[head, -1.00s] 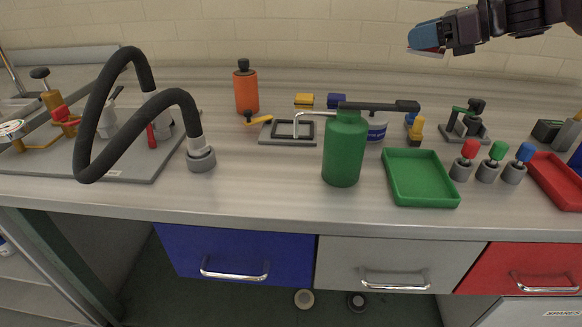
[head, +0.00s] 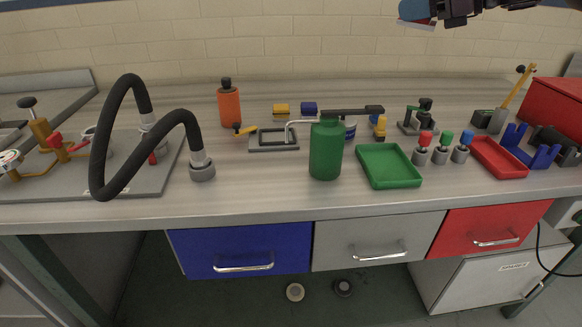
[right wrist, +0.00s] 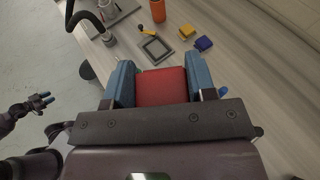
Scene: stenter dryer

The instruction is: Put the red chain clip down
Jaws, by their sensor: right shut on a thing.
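The red chain clip (right wrist: 160,88) is between the blue fingers of my right gripper (right wrist: 160,80) in the right wrist view, and the gripper is shut on it. In the head view the right gripper (head: 418,14) is at the top edge, high above the back of the bench, with only a little red of the clip (head: 425,22) showing. My left gripper (right wrist: 42,100) shows small at the left of the right wrist view, away from the clip. I cannot tell whether it is open. It is outside the head view.
The bench (head: 255,195) holds a black hose (head: 110,130), an orange bottle (head: 229,106), a green bottle (head: 325,150), a green tray (head: 388,184), a red tray (head: 499,172) and a blue bracket (head: 528,150). A red box (head: 555,103) stands at far right. The front strip is clear.

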